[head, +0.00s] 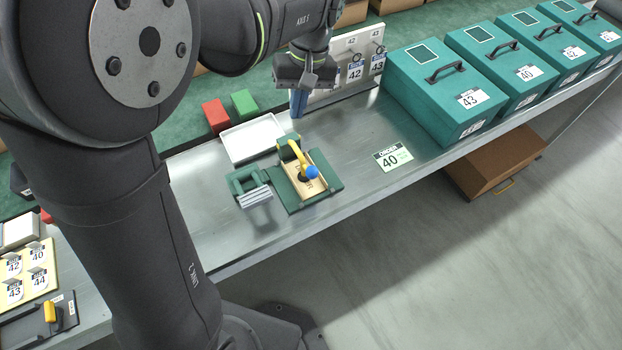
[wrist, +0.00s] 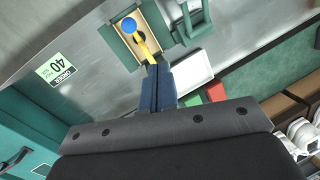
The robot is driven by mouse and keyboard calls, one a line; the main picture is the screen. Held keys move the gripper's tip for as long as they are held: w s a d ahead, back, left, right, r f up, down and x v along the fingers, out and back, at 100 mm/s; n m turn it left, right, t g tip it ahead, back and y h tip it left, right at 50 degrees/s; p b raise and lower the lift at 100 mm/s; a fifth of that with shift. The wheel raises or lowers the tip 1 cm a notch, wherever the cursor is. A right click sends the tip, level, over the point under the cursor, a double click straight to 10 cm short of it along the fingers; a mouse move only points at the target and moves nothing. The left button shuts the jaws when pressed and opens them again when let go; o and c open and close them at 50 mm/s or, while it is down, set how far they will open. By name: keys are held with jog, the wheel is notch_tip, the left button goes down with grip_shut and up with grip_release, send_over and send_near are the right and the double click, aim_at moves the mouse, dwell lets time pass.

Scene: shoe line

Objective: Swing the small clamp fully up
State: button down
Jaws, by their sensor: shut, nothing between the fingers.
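The small clamp shows as a yellow lever (head: 299,154) with a blue ball knob (head: 312,172), on a green fixture (head: 328,183) with a light wooden block. The lever slants from its back end toward the knob, over the block; its exact angle is hard to tell. In the wrist view the blue knob (wrist: 129,25) and yellow lever (wrist: 146,48) lie just beyond my fingertips. My gripper (head: 297,114) has blue fingers, pressed together and empty, above and behind the clamp. They also show in the wrist view (wrist: 158,68), where they cover the lever's back end.
A white tray (head: 236,151) lies behind the fixture, with red (head: 216,115) and green (head: 244,103) blocks beyond. A green frame-like part (head: 240,184) stands left of the fixture. An order card reading 40 (head: 393,156) and teal boxes (head: 424,105) are right. Bare bench lies between.

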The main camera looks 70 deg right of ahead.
jog(key=s+a+f+m+t+h, duration=0.3)
jog(key=s+f+m+t+h, duration=0.1)
jog(key=f+m, duration=0.4)
jog(key=s+a+f+m+t+h, duration=0.4)
jog(key=s+f+m+h, duration=0.1)
jog(key=m, duration=0.7)
jog(key=s+a+f+m+t+h, duration=0.4)
jog(key=f+m+h, duration=0.2)
jog(key=f+m, duration=0.4)
jog(key=shift+s+a+f+m+t, duration=0.15)
jog(key=shift+s+f+m+t, duration=0.05)
jog(key=shift+f+m+t, duration=0.1)
jog(key=shift+x, duration=5)
jog(key=shift+r, duration=0.15)
